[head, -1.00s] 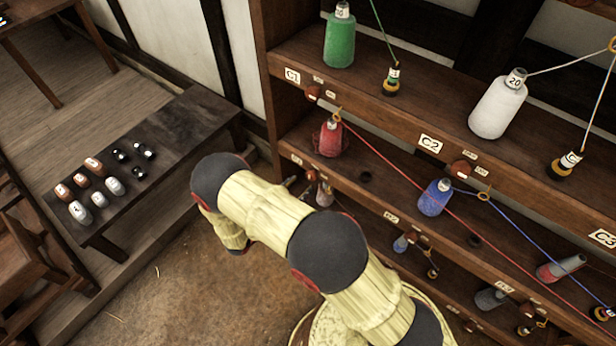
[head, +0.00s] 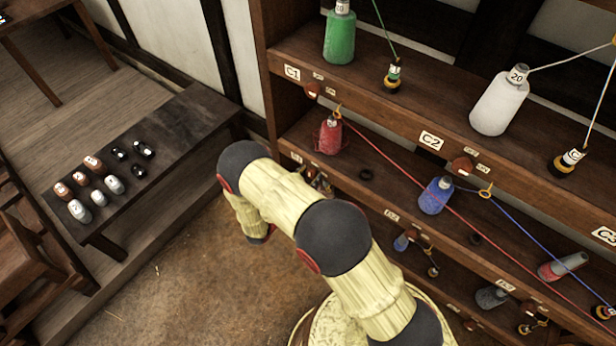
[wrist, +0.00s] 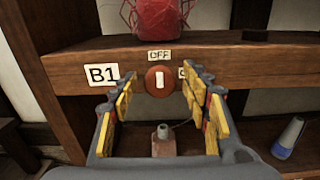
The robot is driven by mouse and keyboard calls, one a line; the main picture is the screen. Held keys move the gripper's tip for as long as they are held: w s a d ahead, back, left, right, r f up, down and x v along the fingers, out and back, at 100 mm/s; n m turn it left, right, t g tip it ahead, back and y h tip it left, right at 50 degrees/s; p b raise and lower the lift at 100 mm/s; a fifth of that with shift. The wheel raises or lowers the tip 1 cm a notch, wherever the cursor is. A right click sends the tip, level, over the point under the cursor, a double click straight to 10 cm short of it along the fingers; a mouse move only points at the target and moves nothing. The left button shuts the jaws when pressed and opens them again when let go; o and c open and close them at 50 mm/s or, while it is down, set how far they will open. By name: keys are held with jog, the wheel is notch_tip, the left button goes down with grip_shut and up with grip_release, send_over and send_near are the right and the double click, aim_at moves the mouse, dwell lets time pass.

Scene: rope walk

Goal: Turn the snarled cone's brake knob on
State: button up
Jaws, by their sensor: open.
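The snarled cone (head: 329,136) is red with loose loops of thread around it, standing on the middle shelf at the left. Its lower part shows at the top of the wrist view (wrist: 158,18). Below it, on the shelf's front edge beside the B1 label (wrist: 102,75), is the round red-brown brake knob (wrist: 154,84). Its white bar is upright, in line with the OFF label (wrist: 159,55) above. A label right of the knob is mostly hidden by a finger. My gripper (wrist: 160,92) is open, its yellow-padded fingers either side of the knob, apparently not touching it.
Other cones stand on the shelves: green (head: 340,38), white (head: 499,103) and blue (head: 436,195). A red thread (head: 420,188) runs down to the right across the rack. A low bench (head: 185,130) with small bobbins stands at the left. The floor between is clear.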

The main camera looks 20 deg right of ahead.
jog(key=c, duration=1.1)
jog(key=m+b, duration=0.2)
jog(key=m, duration=0.2)
jog(key=shift+s+f+m, duration=0.1)
jog(key=shift+m, duration=0.2)
jog(key=m+b, duration=0.2)
jog(key=m, duration=0.2)
jog(key=shift+m, duration=0.3)
jog(key=m+b, duration=0.3)
jog(key=m, duration=0.1)
jog(key=shift+d+f, duration=0.1)
jog(key=shift+f, duration=0.05)
jog(key=shift+s+m+b, duration=0.1)
jog(key=shift+m+b, duration=1.3)
jog(key=shift+m, duration=1)
